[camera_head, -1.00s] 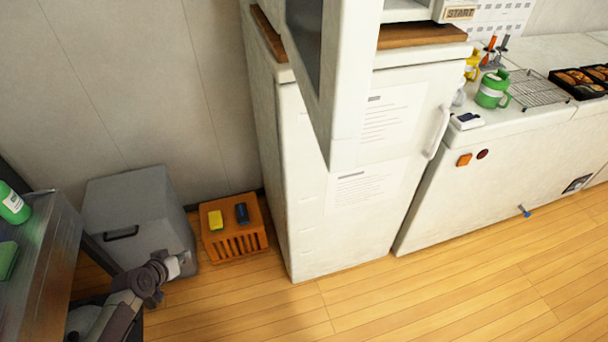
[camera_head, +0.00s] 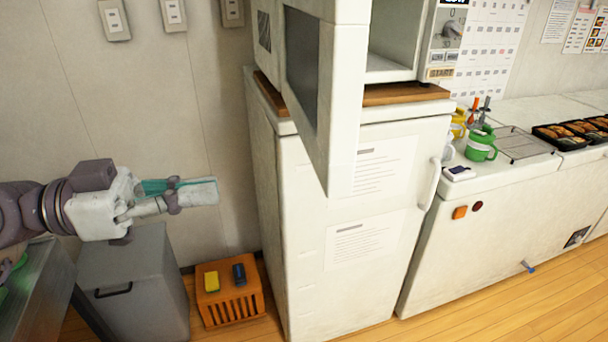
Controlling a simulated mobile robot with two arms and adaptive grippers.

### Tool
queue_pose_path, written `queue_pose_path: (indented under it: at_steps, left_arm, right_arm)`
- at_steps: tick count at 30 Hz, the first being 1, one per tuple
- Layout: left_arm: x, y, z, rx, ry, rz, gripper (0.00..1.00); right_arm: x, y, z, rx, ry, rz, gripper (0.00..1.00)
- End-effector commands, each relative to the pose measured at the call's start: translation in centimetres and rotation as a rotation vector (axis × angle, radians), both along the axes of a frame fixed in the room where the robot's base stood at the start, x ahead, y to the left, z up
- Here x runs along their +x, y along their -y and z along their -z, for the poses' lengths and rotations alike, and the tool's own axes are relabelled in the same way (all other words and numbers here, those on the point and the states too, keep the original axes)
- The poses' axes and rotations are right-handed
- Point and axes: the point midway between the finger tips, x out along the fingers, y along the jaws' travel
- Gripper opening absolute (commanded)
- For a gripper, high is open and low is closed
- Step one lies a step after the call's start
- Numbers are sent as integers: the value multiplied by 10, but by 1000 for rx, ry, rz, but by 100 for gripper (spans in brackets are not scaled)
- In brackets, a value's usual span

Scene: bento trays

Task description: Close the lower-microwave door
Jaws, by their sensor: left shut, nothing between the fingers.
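The lower microwave (camera_head: 394,74) stands on a wooden board on top of the white fridge. Its white door (camera_head: 345,110) with a dark window stands wide open, swung out toward me, and the lit cavity shows empty in the visible part. My left gripper (camera_head: 214,191) is at the left, in front of the wall, with its fingers pointing right. It is shut and empty, apart from the door with a clear gap between them. My right gripper is not in view.
The white fridge (camera_head: 310,235) fills the middle below. A grey bin (camera_head: 140,290) and an orange crate (camera_head: 230,305) stand on the floor at the left. A counter (camera_head: 480,210) with mugs (camera_head: 480,146) and food trays runs along the right.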

Motion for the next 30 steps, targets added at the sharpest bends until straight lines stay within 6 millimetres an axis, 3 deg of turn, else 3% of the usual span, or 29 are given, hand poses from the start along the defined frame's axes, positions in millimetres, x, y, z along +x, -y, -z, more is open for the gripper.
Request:
queue_pose_path:
  at_steps: [3, 16, 21, 30]
  left_arm:
    - [4, 22, -8, -3, 0, 4, 0]
    - [21, 102, -7, -5, -2, 2, 0]
    - [25, 117, -3, -3, -1, -1, 0]
    - [26, 120, 0, -2, -1, -3, 0]
  right_arm:
    - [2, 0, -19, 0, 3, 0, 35]
    - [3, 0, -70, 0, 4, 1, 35]
    - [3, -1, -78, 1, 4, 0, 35]
    - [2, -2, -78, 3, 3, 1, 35]
